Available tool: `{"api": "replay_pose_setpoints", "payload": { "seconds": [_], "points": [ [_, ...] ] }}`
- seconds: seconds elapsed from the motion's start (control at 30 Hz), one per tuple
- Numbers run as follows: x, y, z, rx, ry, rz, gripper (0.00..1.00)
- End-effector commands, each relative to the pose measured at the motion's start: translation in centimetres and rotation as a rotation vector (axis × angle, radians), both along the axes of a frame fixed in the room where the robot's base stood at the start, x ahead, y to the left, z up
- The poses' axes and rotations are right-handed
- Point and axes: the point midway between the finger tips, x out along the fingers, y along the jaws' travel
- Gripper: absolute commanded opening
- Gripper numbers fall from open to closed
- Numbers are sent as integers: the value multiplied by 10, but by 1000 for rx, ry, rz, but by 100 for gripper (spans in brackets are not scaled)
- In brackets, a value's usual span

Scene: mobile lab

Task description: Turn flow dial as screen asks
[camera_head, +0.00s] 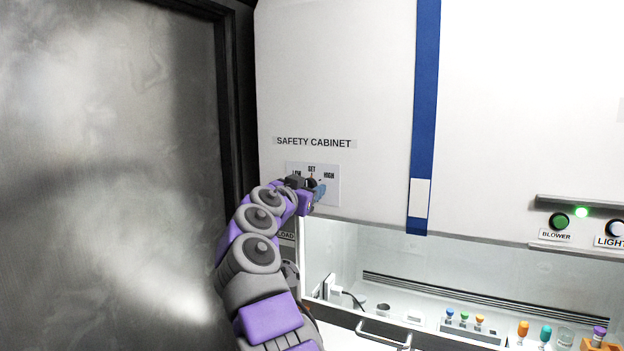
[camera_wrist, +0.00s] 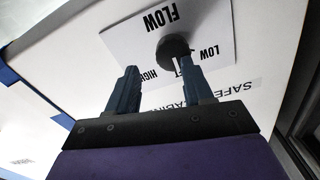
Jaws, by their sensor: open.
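The flow dial (camera_wrist: 173,47) is a dark round knob on a white plate (camera_head: 331,190) marked LOW, SET and HIGH, on the front of the safety cabinet. In the wrist view the plate (camera_wrist: 130,38) reads FLOW and appears upside down. My gripper (camera_head: 312,187) is at the plate and hides most of the dial in the head view. In the wrist view my gripper (camera_wrist: 158,75) is open, its two blue fingers apart, with the dial just beyond the tips, nearer the right finger. I cannot tell whether a finger touches it. No screen is readable.
The safety cabinet (camera_head: 345,90) has an open front bay below, with a vial rack (camera_head: 470,330) and small bottles inside. A dark-framed glass panel (camera_head: 110,180) stands left.

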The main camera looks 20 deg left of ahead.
Motion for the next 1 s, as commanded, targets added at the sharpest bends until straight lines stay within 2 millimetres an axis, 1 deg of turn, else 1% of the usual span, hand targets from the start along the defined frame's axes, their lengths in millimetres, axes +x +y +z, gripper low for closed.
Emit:
{"api": "replay_pose_setpoints", "payload": {
  "seconds": [0.03, 0.2, 0.4, 0.53, 0.8, 1.0],
  "points": [
    [6, 3, -1, -3, 1, 2, 67],
    [16, 2, -6, -4, 2, 2, 67],
    [17, -8, 4, 5, -5, 4, 67],
    [17, -11, 6, 7, -4, 3, 67],
    [14, -2, 2, 1, -4, 2, 41],
    [14, -2, 2, 2, -3, 4, 22]
  ]
}}
